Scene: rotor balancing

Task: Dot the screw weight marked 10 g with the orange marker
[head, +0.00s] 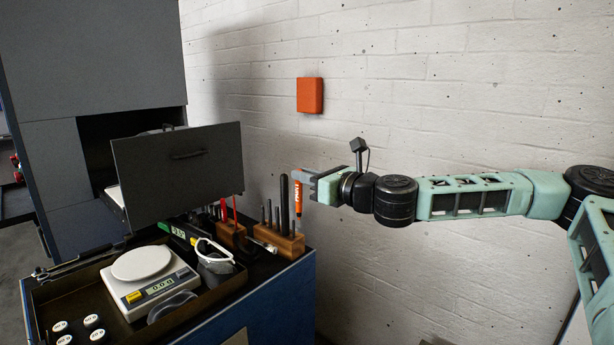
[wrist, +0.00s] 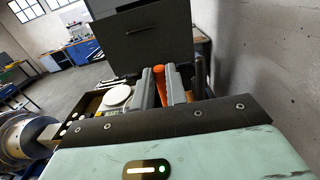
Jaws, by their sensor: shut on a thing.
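My gripper (head: 303,187) is shut on the orange marker (head: 297,192), held upright in the air near the wall, to the right of the cabinet. In the wrist view the marker (wrist: 179,86) shows as an orange barrel between the two grey fingers; its lower end is hidden. In the head view I cannot tell whether its tip is capped. Several small round weights with white tops (head: 92,320) stand in the near left corner of the tray (head: 38,300). Their printed marks are too small to read, so I cannot tell which is 10 g.
A scale (head: 150,280) stands in the tray, with safety glasses (head: 214,250) at its right. Wooden blocks of tools (head: 290,243) stand at the bench's back right, just below the marker. A grey open drawer front (head: 178,165) rises behind the tray.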

